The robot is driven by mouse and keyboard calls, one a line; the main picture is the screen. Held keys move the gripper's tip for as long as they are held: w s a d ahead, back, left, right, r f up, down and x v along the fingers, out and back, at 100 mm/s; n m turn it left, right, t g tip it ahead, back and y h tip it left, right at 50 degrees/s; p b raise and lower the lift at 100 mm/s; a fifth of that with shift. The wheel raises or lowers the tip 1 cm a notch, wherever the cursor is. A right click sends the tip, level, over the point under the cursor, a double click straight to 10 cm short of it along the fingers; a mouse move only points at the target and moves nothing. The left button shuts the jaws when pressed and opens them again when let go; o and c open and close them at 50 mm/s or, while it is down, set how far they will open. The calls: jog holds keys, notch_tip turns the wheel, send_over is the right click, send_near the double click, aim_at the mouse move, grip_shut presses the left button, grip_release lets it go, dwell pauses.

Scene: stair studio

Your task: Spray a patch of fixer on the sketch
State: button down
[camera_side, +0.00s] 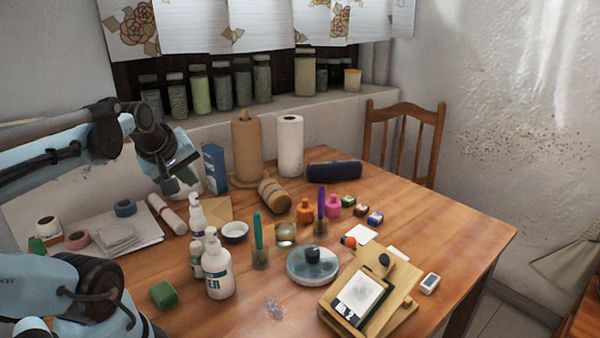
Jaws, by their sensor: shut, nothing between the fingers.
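The sketch (358,297) is a pale sheet with a dark border, on a small tilted wooden stand (398,318) at the front right of the table. A large white pump bottle (218,276) stands upright left of centre; its label is partly readable, ending in "ER". A smaller white bottle (197,216) with a pump or spray top stands behind it, and another small white bottle (196,259) is partly hidden beside the large one. I cannot tell which holds fixer.

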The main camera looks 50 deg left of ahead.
aim_at(191, 195)
jog(key=shift+r, duration=3)
jog(key=shift+r, duration=0.1)
dwell(0.3)
jog(key=shift+f, duration=3.15)
jog(key=shift+f, duration=0.4)
